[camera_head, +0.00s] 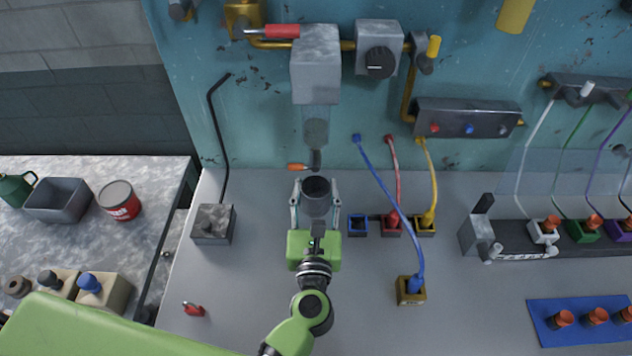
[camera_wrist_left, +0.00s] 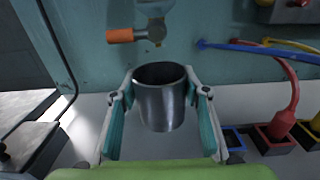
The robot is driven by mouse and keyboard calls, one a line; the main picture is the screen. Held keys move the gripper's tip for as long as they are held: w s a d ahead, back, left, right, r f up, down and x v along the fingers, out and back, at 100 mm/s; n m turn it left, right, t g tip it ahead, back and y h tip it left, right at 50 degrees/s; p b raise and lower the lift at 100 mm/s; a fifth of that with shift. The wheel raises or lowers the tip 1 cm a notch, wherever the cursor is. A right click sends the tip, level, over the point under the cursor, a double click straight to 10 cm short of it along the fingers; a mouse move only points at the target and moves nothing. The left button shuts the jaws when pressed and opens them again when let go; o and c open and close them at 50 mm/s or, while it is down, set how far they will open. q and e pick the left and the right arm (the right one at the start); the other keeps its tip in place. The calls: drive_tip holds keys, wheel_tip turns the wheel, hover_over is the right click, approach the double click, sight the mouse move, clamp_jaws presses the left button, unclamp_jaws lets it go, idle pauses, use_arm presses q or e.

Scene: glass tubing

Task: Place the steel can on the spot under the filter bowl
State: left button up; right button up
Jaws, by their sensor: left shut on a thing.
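The steel can (camera_head: 316,196) is upright between the fingers of my left gripper (camera_head: 316,205), which is shut on it. In the left wrist view the can (camera_wrist_left: 161,100) shows its open top and dark inside, with a finger on each side. The filter bowl (camera_head: 316,125) is a clear cylinder below a grey block on the teal wall. Its valve with an orange handle (camera_head: 297,167) sits at its bottom, just above and behind the can in the picture. I cannot tell whether the can touches the bench, and the spot under the bowl is not clearly visible. My right gripper is not in view.
A grey box with a bent black rod (camera_head: 213,224) stands left. A red padlock-like item (camera_head: 193,309) lies at front left. The bench between is clear.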

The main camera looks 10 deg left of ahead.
sight(316, 190)
use_arm(q)
drive_tip(key=x, duration=0.6)
drive_tip(key=shift+w+r, duration=0.15)
wheel_tip(316, 190, down, 3)
drive_tip(key=shift+w+r+b, duration=0.1)
drive_tip(key=shift+b, duration=0.8)
drive_tip(key=shift+f+b, duration=0.4)
drive_tip(key=shift+f, duration=0.1)
wheel_tip(316, 190, down, 3)
drive_tip(key=b, duration=0.2)
drive_tip(key=shift+b, duration=0.4)
drive_tip(key=shift+f, duration=0.3)
drive_tip(key=shift+w, duration=0.1)
drive_tip(key=o, duration=1.3)
drive_tip(key=shift+f, duration=0.1)
